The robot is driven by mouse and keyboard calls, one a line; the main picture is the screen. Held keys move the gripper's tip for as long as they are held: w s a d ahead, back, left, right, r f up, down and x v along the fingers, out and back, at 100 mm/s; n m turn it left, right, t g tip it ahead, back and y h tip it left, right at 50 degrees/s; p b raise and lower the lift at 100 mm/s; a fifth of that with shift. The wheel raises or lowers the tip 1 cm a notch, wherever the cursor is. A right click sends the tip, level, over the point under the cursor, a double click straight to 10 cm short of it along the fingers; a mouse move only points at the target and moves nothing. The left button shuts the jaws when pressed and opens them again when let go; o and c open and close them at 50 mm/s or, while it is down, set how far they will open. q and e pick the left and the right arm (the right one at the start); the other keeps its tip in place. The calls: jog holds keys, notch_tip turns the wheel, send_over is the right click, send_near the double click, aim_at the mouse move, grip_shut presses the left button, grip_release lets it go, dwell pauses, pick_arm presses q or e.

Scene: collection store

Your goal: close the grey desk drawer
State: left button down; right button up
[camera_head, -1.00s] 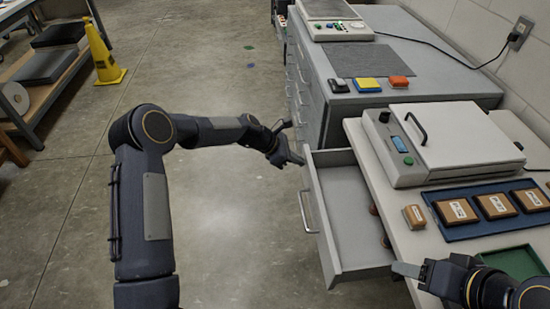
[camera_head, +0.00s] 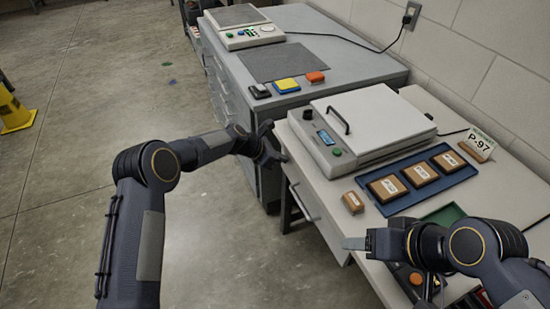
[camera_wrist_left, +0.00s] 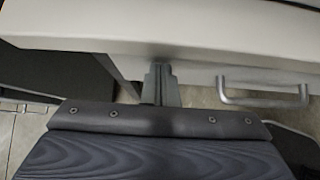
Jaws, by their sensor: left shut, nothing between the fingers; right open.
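The grey desk drawer (camera_head: 325,225) is under the light desk top (camera_head: 300,160). Its inside no longer shows, and its front is about level with the desk edge in the head view. Its bar handle (camera_head: 304,206) also shows in the left wrist view (camera_wrist_left: 265,96). My left gripper (camera_head: 276,152) is shut and empty at the desk's front edge, near the drawer's far end. In the left wrist view its fingers (camera_wrist_left: 160,72) point at the drawer front, left of the handle; contact is unclear. My right gripper (camera_head: 347,243) is open, above the desk's near part.
On the desk stand a white-lidded device (camera_head: 375,125), a blue tray (camera_head: 410,205) with labelled boxes, a small brown box (camera_head: 353,202) and a P-97 sign (camera_head: 478,145). A grey cabinet (camera_head: 290,30) stands beyond.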

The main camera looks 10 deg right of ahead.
pick_arm(q)
jog(key=shift+d+r, duration=0.2)
jog(key=shift+d, duration=0.15)
jog(key=s+a+r, duration=0.3)
jog(key=a+r, duration=0.3)
jog(key=a, duration=0.5)
jog(key=shift+a+r, duration=0.2)
jog(key=shift+a, duration=0.1)
pick_arm(e)
jog(key=shift+s+a+r, duration=0.15)
jog(key=shift+s+a, duration=0.05)
jog(key=shift+s, duration=0.2)
